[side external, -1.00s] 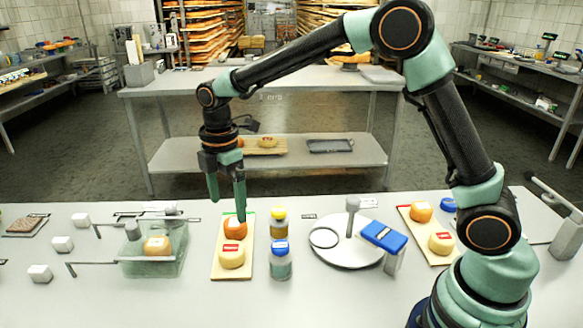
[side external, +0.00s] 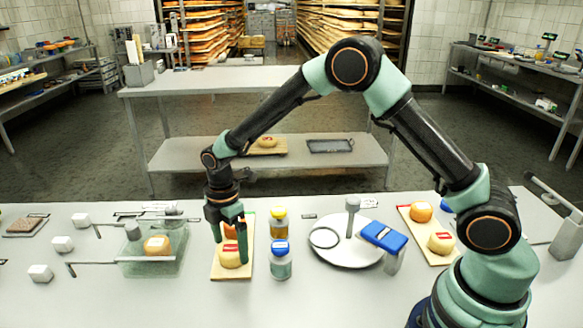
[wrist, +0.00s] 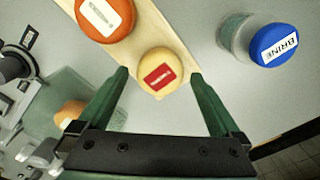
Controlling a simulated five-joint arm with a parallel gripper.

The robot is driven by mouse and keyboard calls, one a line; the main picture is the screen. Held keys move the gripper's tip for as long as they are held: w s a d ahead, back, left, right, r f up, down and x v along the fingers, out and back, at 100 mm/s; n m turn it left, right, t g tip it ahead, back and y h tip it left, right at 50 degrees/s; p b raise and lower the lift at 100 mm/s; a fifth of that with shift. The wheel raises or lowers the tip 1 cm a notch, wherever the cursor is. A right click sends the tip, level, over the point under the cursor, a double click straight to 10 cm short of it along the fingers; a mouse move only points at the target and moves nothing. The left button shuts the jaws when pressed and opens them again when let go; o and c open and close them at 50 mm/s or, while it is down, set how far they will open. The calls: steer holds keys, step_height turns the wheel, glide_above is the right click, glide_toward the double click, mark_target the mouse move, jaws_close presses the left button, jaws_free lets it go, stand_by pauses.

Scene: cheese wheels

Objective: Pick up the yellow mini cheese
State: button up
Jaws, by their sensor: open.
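The yellow mini cheese (side external: 230,256) with a red label sits at the near end of a wooden board (side external: 231,276). In the wrist view the yellow cheese (wrist: 161,73) lies between the two green fingertips, slightly beyond them. My gripper (side external: 230,255) is open and low over the board, its fingers partly hiding both cheeses there. In the wrist view my gripper (wrist: 160,72) holds nothing. An orange cheese (wrist: 104,16) with a white label sits right behind the yellow one on the same board; it shows partly in the side view (side external: 230,232).
A blue-lidded brine jar (side external: 280,262) and a yellow-lidded jar (side external: 279,224) stand right of the board. A clear tub (side external: 152,264) with a cheese is left. A round white stand (side external: 345,255) and another board (side external: 440,259) with two cheeses are farther right.

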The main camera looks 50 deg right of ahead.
steer(key=shift+f, duration=0.6)
steer(key=c, duration=1.4)
steer(key=shift+r, duration=0.1)
